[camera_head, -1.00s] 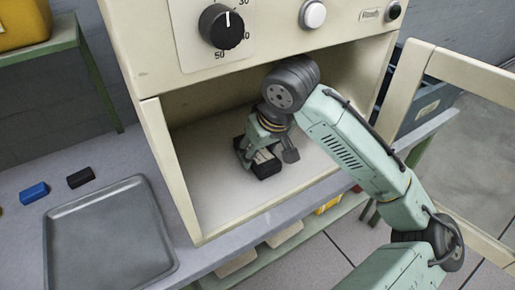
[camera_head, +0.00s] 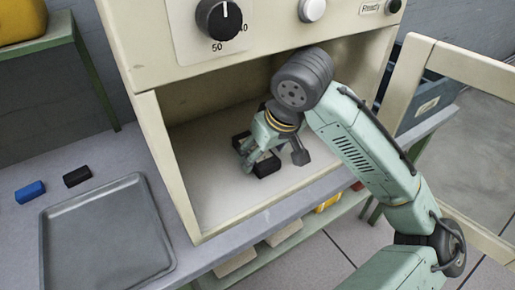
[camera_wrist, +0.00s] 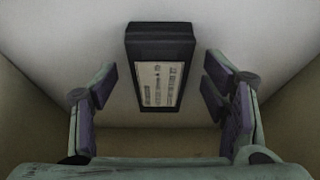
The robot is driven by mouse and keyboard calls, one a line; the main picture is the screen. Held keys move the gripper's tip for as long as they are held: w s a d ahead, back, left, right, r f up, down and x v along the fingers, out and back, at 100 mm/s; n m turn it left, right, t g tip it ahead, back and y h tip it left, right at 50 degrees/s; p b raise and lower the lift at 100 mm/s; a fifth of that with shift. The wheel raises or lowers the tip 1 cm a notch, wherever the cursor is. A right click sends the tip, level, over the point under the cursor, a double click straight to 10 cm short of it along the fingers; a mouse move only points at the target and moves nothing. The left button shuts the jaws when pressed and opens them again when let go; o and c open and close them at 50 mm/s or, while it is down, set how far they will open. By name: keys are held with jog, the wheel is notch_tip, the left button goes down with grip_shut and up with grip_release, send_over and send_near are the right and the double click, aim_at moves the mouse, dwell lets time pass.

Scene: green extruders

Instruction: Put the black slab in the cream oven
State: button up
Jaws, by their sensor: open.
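The black slab (camera_wrist: 160,40), with a pale printed label on its top, lies flat on the pale floor inside the cream oven (camera_head: 150,130). In the head view the slab (camera_head: 267,168) shows partly, below and beside my gripper. My gripper (camera_wrist: 160,85) is open, with one finger on each side of the slab and a gap on both sides in the wrist view. In the head view my gripper (camera_head: 260,153) reaches down inside the oven and hides the slab's middle.
The oven door (camera_head: 424,80) stands open at the right, close to my arm. A grey tray (camera_head: 106,240), a blue block (camera_head: 30,192) and a small black block (camera_head: 77,176) are on the bench at the left. The oven floor in front of the slab is clear.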

jog(key=s+d, duration=0.1)
jog(key=s, duration=0.1)
jog(key=s+d, duration=0.2)
jog(key=s+d+b, duration=0.1)
jog(key=s, duration=0.2)
jog(key=shift+d, duration=0.4)
jog(key=shift+s+d, duration=0.25)
jog(key=shift+s, duration=0.25)
jog(key=shift+a, duration=0.1)
